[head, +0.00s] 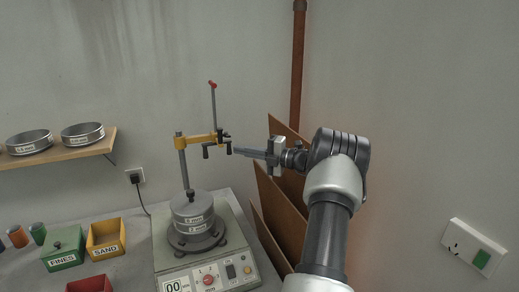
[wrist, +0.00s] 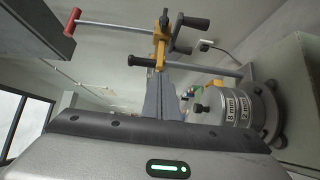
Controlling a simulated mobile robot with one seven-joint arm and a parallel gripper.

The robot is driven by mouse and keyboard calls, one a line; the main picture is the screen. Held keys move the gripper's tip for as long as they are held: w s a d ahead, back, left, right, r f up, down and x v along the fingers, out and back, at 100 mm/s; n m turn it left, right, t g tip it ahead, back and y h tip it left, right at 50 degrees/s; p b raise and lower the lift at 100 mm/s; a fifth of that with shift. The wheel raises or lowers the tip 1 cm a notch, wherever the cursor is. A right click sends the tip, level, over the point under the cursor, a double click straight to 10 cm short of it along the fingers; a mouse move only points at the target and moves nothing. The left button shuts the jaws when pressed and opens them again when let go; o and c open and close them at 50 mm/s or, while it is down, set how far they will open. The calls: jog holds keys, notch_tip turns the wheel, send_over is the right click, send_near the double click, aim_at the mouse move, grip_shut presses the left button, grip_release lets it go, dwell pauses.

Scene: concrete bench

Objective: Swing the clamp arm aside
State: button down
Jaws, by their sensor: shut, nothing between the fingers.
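The clamp arm (head: 200,139) is a yellow bar on a grey upright post (head: 183,165), with black knobs and a tall thin lever with a red tip (head: 212,84). It reaches over the sieve stack (head: 193,214) on the shaker. My gripper (head: 238,151) comes from the right, its shut, empty fingertips close to the arm's right end and a black knob. In the wrist view the clamp arm (wrist: 160,45) is just beyond my gripper (wrist: 164,80), and the sieve stack (wrist: 231,108) is to the right. I cannot tell whether the fingertips touch the arm.
The shaker base (head: 215,265) has a front control panel. A green FINES box (head: 63,257), a yellow SAND box (head: 105,240) and a red box (head: 91,284) stand left. A shelf (head: 60,152) holds two sieves. Brown boards (head: 277,210) lean behind my arm.

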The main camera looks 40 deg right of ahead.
jog(key=d, duration=0.6)
jog(key=shift+s+b, duration=0.2)
jog(key=shift+b, duration=0.2)
